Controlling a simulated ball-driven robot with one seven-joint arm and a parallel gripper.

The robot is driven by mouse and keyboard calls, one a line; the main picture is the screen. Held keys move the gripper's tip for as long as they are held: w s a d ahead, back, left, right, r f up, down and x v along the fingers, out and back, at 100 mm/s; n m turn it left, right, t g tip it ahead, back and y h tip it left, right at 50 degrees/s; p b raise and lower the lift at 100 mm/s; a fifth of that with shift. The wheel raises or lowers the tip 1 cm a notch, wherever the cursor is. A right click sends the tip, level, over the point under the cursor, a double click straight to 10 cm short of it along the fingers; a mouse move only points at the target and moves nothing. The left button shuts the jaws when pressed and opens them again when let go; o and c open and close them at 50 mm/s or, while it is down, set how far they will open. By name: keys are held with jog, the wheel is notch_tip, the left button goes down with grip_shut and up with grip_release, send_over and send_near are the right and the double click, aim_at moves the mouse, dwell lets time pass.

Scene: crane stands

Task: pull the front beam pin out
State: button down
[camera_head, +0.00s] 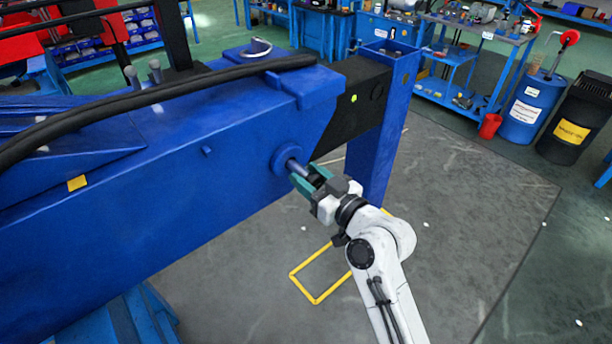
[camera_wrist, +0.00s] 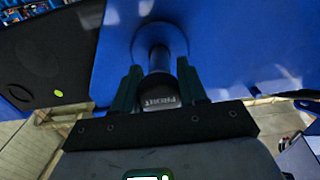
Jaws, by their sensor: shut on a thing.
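The front beam pin (camera_head: 292,164) is a grey metal rod standing out of a round blue boss (camera_head: 286,157) on the side of the big blue beam (camera_head: 190,165). In the wrist view the pin (camera_wrist: 159,62) runs from the boss to a dark end block marked "FRONT" (camera_wrist: 160,102). My gripper (camera_head: 308,180) has green fingers, one on each side of the pin's outer end. In the wrist view my gripper (camera_wrist: 158,88) is shut on it. Part of the pin is still inside the boss, so its full length is hidden.
A black inner beam (camera_head: 362,95) enters a blue upright post (camera_head: 385,125) to the right. A black hose (camera_head: 150,95) lies along the beam's top. A yellow frame (camera_head: 318,298) is on the floor below. Open floor lies to the right, with drums (camera_head: 533,108) beyond.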

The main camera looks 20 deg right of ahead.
jog(key=shift+r, duration=0.15)
jog(key=c, duration=0.6)
grip_release()
jog(key=shift+s, duration=0.1)
jog(key=b+v, duration=0.2)
jog(key=v, duration=0.8)
jog(key=shift+s+d+b, duration=0.15)
jog(key=shift+s+b, duration=0.15)
jog(key=shift+s, duration=0.1)
